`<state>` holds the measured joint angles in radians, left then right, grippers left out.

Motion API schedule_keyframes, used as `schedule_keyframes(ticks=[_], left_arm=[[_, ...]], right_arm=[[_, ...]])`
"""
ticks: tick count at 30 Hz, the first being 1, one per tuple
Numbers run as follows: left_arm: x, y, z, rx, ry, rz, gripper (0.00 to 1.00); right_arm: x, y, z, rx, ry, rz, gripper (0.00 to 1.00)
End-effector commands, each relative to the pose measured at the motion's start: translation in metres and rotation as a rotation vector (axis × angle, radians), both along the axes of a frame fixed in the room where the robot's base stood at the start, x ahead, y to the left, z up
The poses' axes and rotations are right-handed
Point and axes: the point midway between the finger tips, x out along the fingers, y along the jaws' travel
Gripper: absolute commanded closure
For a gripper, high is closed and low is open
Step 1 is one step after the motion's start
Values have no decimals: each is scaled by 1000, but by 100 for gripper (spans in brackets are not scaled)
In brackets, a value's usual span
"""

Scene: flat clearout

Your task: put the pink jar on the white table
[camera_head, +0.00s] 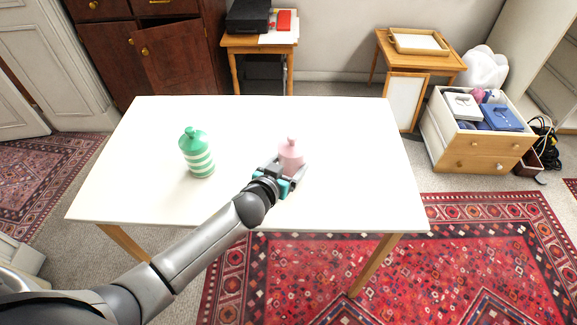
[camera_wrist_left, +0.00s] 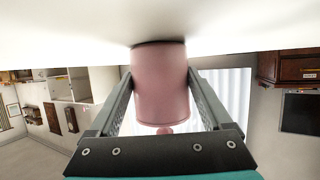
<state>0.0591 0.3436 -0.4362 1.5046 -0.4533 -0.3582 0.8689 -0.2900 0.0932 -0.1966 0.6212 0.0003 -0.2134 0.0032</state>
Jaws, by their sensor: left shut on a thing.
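The pink jar (camera_head: 291,152) is upright at the right-centre of the white table (camera_head: 340,125), with its small knob on top. My left gripper (camera_head: 287,168) is shut on the jar, one finger on each side of its body. In the left wrist view, which looks upside down, the pink jar (camera_wrist_left: 160,85) sits between the two fingers, and its base meets or nearly meets the white table (camera_wrist_left: 60,30). I cannot tell whether its full weight rests there. The fingers hide part of the jar in the head view. My right gripper is not in view.
A green jar with white stripes (camera_head: 197,153) stands on the table to the left. The rest of the tabletop is clear. Beyond it are a small side table (camera_head: 260,41), a wooden table with a tray (camera_head: 420,41) and a full drawer unit (camera_head: 470,150).

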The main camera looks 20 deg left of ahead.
Motion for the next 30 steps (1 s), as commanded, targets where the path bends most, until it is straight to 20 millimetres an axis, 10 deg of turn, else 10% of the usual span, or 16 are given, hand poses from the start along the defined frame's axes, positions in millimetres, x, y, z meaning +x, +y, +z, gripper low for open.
schedule_keyframes(ticks=[8,9,12,30], left_arm=[[1,0,-2,-1,-4,0,88],[0,0,-2,-1,0,0,14],[0,0,-2,0,0,0,3],[-27,3,14,0,1,0,0]], right_arm=[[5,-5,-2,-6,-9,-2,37],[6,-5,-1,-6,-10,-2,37],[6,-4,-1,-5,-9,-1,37],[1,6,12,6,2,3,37]])
